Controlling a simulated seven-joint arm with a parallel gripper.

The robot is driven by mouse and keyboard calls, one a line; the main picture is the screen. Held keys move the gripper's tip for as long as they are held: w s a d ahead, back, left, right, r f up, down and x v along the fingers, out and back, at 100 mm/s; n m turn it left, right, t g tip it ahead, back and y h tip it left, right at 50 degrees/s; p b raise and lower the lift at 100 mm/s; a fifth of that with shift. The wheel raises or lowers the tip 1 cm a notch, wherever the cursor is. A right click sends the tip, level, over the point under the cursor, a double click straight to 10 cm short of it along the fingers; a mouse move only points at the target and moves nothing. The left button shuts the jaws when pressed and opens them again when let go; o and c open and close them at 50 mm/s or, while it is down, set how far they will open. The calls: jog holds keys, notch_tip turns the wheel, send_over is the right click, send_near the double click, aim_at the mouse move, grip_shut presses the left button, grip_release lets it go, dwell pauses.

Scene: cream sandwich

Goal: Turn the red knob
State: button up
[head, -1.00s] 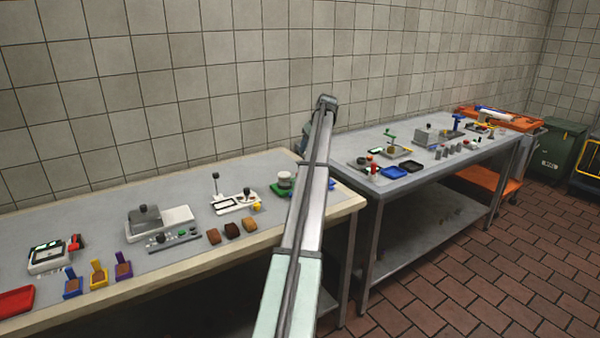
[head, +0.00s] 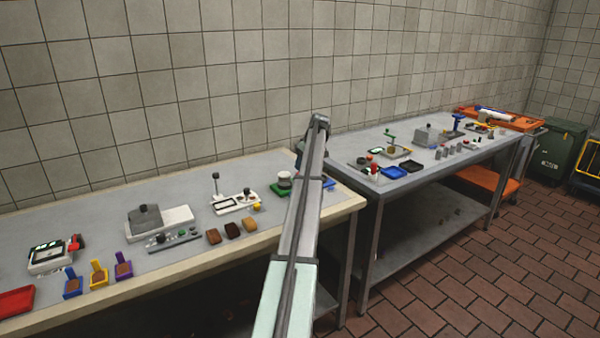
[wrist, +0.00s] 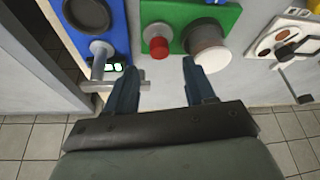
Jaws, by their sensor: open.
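The red knob (wrist: 159,47) is a small round cylinder on a green board (wrist: 150,12) in the wrist view. A wider white cylinder (wrist: 208,48) on a grey-brown base stands right of it on the same board. My gripper (wrist: 160,76) is open and empty, with its two dark blue fingers apart. The knob shows between and just beyond the fingertips, and I see no contact. In the head view the white cylinder (head: 284,178) and the green board (head: 277,192) show beside my arm. The red knob and fingers are hidden there.
A blue board (wrist: 92,45) with a dark round part and a grey lever lies left of the green board. A white panel (wrist: 285,38) with dark knobs lies to the right. The table edge (head: 352,205) is close by, with a gap before the second table (head: 375,190).

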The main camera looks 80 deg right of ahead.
jog(key=shift+x, duration=2.8)
jog(key=shift+c, duration=0.2)
grip_shut()
jog(key=shift+m, duration=0.3)
